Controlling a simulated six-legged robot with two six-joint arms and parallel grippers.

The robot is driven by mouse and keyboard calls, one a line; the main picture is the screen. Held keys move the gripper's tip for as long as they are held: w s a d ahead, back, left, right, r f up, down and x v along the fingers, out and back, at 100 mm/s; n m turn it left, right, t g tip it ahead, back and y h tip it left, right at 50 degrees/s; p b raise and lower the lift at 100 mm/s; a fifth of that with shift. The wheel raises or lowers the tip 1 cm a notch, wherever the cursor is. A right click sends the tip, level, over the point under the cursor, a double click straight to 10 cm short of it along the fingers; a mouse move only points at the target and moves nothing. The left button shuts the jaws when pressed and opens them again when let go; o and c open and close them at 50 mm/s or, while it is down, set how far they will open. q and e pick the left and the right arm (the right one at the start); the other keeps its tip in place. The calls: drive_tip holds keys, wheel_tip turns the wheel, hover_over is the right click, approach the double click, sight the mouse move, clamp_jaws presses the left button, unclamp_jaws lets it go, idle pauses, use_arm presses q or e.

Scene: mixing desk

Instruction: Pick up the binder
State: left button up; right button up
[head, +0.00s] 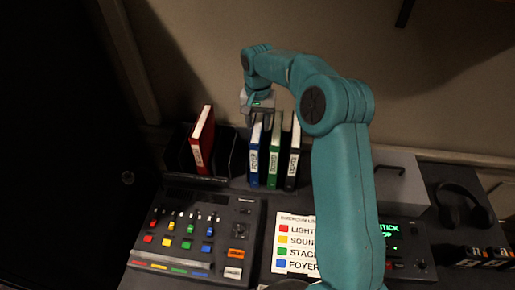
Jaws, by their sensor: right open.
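Several binders stand upright at the back of the desk. The blue binder (254,158), the green binder (274,155) and a black binder (293,160) stand side by side, with pale labels on their spines. A red binder (203,136) stands slightly tilted to the left of them, in a black open holder (228,155). My right gripper (260,117) is open and points down at the tops of the blue and green binders; no binder is seen held in it. Whether its fingers touch a binder cannot be told. My left gripper is not in view.
A mixing console (212,222) with coloured buttons lies in front of the binders. A colour-key card (293,243) lies beside it. A grey case (405,180), a unit with green display text (390,230) and black headphones (462,205) are to the right.

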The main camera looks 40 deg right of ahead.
drive_tip(key=shift+s+f, duration=0.1)
drive_tip(key=shift+f, duration=0.05)
wheel_tip(320, 180, down, 5)
drive_tip(key=shift+a+r+p, duration=0.1)
drive_tip(key=shift+a+p, duration=0.05)
drive_tip(key=shift+p, duration=0.5)
clamp_jaws()
